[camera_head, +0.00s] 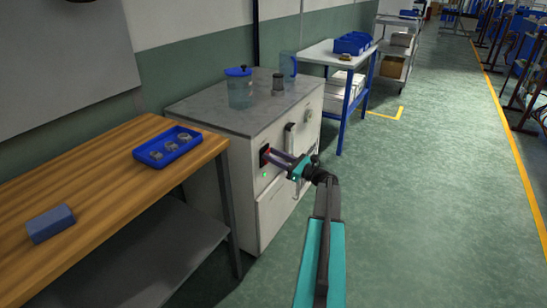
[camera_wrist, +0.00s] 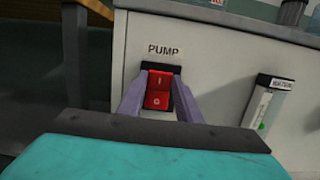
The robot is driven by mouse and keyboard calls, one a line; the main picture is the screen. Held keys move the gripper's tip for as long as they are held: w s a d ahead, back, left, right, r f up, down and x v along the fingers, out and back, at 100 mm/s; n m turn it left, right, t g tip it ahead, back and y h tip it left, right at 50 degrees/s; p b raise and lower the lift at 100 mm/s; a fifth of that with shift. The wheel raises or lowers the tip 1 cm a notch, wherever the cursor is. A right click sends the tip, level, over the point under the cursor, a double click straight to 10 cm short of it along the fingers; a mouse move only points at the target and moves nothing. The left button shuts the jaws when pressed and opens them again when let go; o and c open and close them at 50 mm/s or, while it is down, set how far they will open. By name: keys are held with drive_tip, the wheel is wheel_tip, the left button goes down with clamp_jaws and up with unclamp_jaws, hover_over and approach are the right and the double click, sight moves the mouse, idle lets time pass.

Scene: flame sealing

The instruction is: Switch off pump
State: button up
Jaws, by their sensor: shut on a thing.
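The pump switch is a red rocker (camera_wrist: 158,89) marked I and O in a black frame, under a label reading PUMP (camera_wrist: 165,49). It is on the front of the grey cabinet (camera_head: 240,212), at its upper left. My gripper (camera_head: 271,157) reaches the cabinet front from the right. In the wrist view its two purple fingers (camera_wrist: 158,98) stand on either side of the rocker, shut on it. The fingers hide the rocker's lower side edges. I cannot tell which half of the rocker is pressed in. A small green light (camera_head: 264,174) shows below the switch.
A gauge (camera_wrist: 266,104) is on the cabinet front to the right of the switch. A blue-lidded jar (camera_head: 240,90) and a metal cup (camera_head: 278,84) stand on top. A wooden bench (camera_head: 100,175) with a blue tray (camera_head: 167,150) is at left. The floor at right is clear.

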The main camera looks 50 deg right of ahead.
drive_tip(key=shift+s+f+t+b, duration=0.1)
drive_tip(key=shift+f+t+b, duration=0.25)
drive_tip(key=shift+t+b, duration=0.25)
drive_tip(key=o, duration=1)
drive_tip(key=shift+o, duration=0.2)
drive_tip(key=shift+s, duration=0.1)
drive_tip(key=v, duration=1.3)
drive_tip(key=shift+s+d+f+p, duration=0.15)
drive_tip(key=shift+s+f+p, duration=0.1)
drive_tip(key=shift+f+p, duration=0.1)
drive_tip(key=shift+w, duration=0.1)
